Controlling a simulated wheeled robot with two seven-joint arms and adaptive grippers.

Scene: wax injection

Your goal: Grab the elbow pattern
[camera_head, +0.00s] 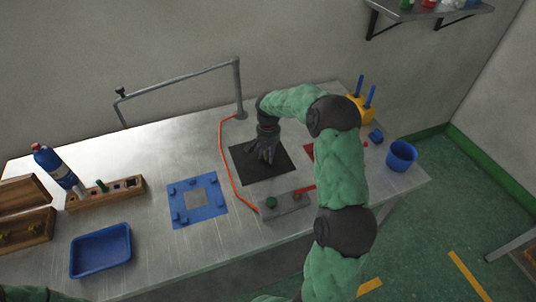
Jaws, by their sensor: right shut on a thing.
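My right gripper (265,154) points down at the black mat (273,172) on the workbench. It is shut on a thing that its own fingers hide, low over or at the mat. I cannot make out the shape of that thing, so I cannot tell from the picture whether it is the elbow pattern. No elbow pattern shows clearly elsewhere on the bench. My left gripper is not in view; only a bit of my green left arm shows at the bottom left.
A grey box with a green button (272,203) and red handle sits in front of the mat. A blue plate (213,208), blue tray (78,263), wooden rack (76,205) and bottle (59,172) stand left. A blue cup (402,156) stands right. A pipe frame (180,78) rises behind.

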